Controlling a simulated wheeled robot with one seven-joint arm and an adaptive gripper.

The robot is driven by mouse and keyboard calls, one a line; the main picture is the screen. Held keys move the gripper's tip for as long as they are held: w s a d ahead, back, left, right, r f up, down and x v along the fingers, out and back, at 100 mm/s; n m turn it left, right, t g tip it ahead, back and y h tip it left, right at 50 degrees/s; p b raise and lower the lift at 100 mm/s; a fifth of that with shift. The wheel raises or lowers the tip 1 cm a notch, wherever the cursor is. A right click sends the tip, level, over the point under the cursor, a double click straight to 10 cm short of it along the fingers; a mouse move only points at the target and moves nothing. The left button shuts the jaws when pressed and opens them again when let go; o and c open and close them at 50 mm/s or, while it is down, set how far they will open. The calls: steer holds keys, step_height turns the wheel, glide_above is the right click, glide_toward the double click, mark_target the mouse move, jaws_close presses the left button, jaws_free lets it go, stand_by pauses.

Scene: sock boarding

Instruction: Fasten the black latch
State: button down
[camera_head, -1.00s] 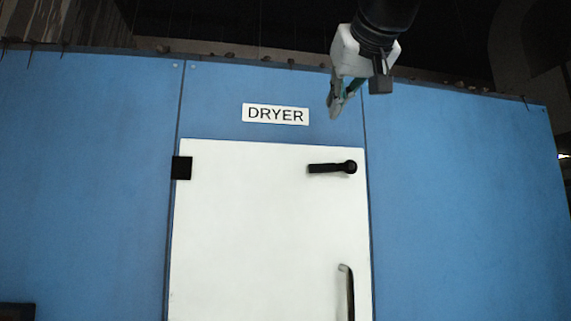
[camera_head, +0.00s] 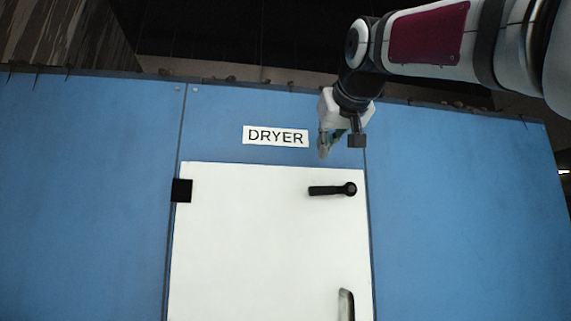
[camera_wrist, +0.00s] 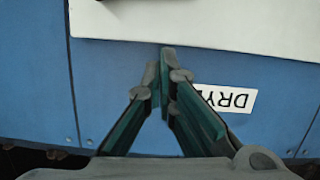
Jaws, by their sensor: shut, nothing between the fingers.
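The black latch (camera_head: 332,189) is a lever lying level near the top right of the white dryer door (camera_head: 255,240). Its round pivot is at its right end. My gripper (camera_head: 323,155) is above the latch and a little to its left, pointing down and apart from it. In the wrist view my gripper (camera_wrist: 160,60) has its fingertips together with nothing between them, near the edge of the white door (camera_wrist: 215,22). The latch is not visible in the wrist view.
A blue panel wall (camera_head: 80,190) surrounds the door. A white DRYER sign (camera_head: 275,136) is above the door, left of my gripper. A black block (camera_head: 181,190) is at the door's left edge. An upright handle (camera_head: 346,304) is below the latch.

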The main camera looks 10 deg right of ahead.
mark_target(332, 190)
steer(key=shift+w+f, duration=1.1)
steer(key=shift+w, duration=0.15)
steer(key=shift+d+f, duration=0.15)
steer(key=shift+f, duration=1.05)
steer(key=shift+f+n, duration=0.2)
steer(key=shift+n, duration=0.1)
